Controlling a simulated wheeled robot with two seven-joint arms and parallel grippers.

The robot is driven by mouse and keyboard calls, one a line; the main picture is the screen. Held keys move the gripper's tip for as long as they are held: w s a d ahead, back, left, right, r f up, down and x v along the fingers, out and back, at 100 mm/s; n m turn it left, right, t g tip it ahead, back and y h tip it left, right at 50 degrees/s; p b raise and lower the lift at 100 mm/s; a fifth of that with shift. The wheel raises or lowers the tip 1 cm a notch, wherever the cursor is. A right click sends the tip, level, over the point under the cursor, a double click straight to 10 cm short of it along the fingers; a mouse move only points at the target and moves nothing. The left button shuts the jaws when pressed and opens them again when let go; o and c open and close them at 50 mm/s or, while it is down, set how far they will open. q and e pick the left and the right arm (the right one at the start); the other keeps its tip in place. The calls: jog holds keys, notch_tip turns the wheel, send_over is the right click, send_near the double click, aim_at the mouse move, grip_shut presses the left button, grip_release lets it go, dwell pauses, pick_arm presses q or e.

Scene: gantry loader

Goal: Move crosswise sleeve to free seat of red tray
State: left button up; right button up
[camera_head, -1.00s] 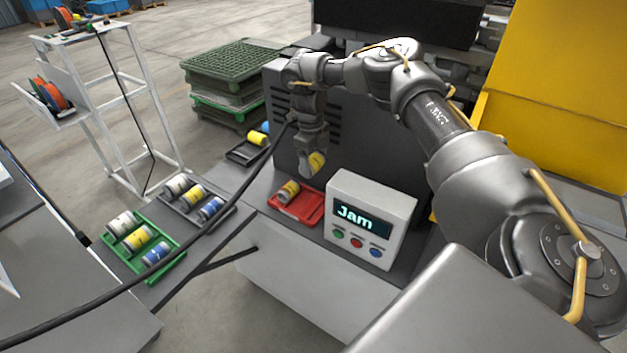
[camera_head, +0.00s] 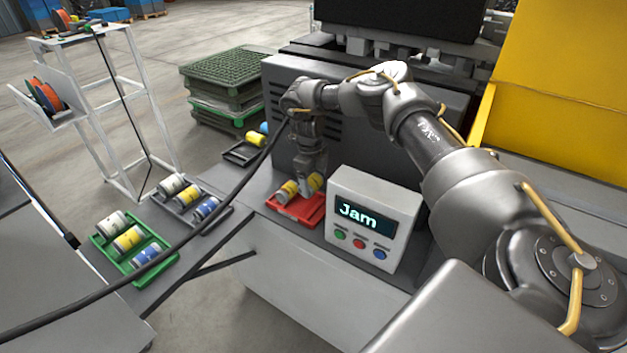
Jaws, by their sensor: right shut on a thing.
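The red tray (camera_head: 299,210) lies on the grey bench, left of the control box. One sleeve with a yellow band (camera_head: 287,191) lies in its left part. My right gripper (camera_head: 310,190) is over the right part of the tray, pointing down, shut on a second yellow-banded sleeve (camera_head: 316,181). The held sleeve is at or just above the tray, beside the first one; I cannot tell whether it touches the tray. The fingers partly hide it. My left gripper is not in view.
A control box (camera_head: 371,219) reading "Jam" stands close to the right of the tray. A green tray (camera_head: 108,254) and a dark grey tray (camera_head: 187,219), each with sleeves, lie at left. Another dark tray (camera_head: 240,153) is behind. A black cable crosses the view.

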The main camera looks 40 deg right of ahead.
notch_tip(320, 180, down, 5)
jog(key=b, duration=0.3)
jog(key=shift+r+b, duration=0.1)
jog(key=shift+b, duration=0.2)
jog(key=shift+f, duration=0.8)
jog(key=o, duration=1.3)
